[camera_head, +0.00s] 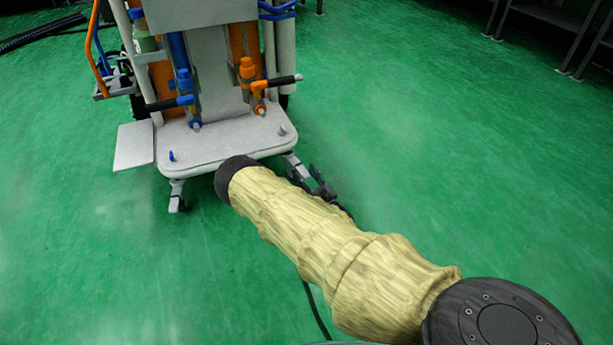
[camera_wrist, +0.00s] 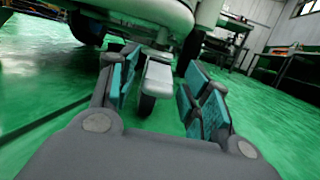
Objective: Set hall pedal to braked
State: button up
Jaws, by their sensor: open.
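In the wrist view, a light grey pedal-like tab (camera_wrist: 157,76) sits over a dark caster wheel (camera_wrist: 146,104) under the pale base of the cart. I cannot tell from the frames whether it is set to braked. My gripper (camera_wrist: 160,70) is open, with one teal-padded finger on each side of the tab and nothing clamped. In the head view, my gripper (camera_head: 318,187) is low by the cart's front right caster (camera_head: 296,168), partly hidden behind my arm. Contact with the tab cannot be made out.
The cart's pale deck (camera_head: 210,145) carries blue and orange valves with black handles. Another caster (camera_head: 178,195) stands at the front left, below a flat side plate (camera_head: 134,146). Green floor is clear to the right. Dark benches (camera_head: 550,14) stand at the far right.

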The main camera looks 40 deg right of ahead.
jog(key=shift+s, duration=0.1)
jog(key=v, duration=0.4)
jog(key=r+v, duration=0.1)
jog(key=v, duration=0.3)
jog(key=r+v, duration=0.1)
jog(key=v, duration=0.4)
jog(key=shift+s, duration=0.15)
jog(key=shift+v, duration=0.85)
jog(key=shift+d+r, duration=0.1)
jog(key=shift+r, duration=0.1)
jog(key=shift+d, duration=0.1)
